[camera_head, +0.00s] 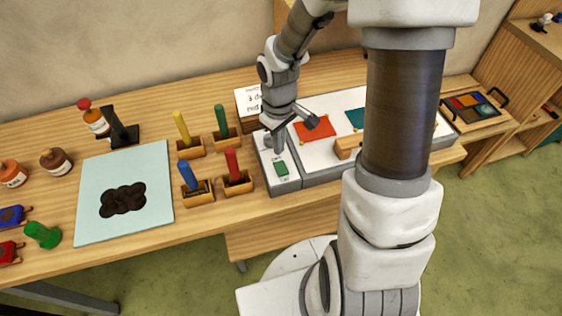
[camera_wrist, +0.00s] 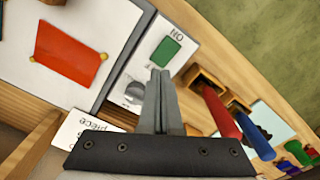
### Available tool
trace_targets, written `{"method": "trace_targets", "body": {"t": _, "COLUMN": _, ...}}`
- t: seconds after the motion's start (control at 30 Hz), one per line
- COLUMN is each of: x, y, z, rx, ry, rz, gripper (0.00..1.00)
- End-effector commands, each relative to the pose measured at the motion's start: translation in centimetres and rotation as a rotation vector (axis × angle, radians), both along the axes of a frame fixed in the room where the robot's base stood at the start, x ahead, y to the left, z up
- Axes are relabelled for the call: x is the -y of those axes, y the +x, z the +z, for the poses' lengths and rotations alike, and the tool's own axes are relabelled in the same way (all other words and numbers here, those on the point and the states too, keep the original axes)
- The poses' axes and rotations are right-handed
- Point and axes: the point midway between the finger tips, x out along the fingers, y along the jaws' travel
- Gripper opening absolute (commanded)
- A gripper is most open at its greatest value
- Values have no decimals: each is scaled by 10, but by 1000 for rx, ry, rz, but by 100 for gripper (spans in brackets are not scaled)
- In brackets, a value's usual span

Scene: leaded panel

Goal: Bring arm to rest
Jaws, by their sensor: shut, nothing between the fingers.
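My gripper (camera_head: 273,142) hangs over the small white switch box (camera_head: 292,182) at the left end of the white panel board (camera_head: 318,168). In the wrist view its two grey fingers (camera_wrist: 160,75) are together with nothing between them. The box has a green button (camera_head: 281,168), marked ON in the wrist view (camera_wrist: 166,50), and a grey knob (camera_wrist: 134,92) beside the fingers. I cannot tell whether the fingers touch the box. My arm reaches down from the top of the head view, and my column hides part of the board.
Red (camera_head: 314,128) and teal (camera_head: 355,117) pieces lie on the board. Coloured handles in wooden holders, including a red one (camera_head: 232,165), stand left of the box. A white card (camera_head: 246,100) stands behind. A pale mat (camera_head: 125,190) and bottles are farther left; a tray (camera_head: 472,107) is right.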

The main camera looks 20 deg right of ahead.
Motion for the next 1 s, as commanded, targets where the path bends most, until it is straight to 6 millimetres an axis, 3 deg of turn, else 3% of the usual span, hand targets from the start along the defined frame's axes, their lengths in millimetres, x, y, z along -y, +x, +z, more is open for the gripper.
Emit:
{"method": "trace_targets", "body": {"t": 0.2, "x": 0, "y": 0, "z": 19, "rx": 0, "ry": 0, "rz": 0, "gripper": 0}}
{"method": "trace_targets", "body": {"t": 0.8, "x": 0, "y": 0, "z": 20, "rx": 3, "ry": -2, "rz": -2, "gripper": 0}}
{"method": "trace_targets", "body": {"t": 1.0, "x": 5, "y": -3, "z": 51, "rx": 47, "ry": -32, "rz": -44, "gripper": 0}}
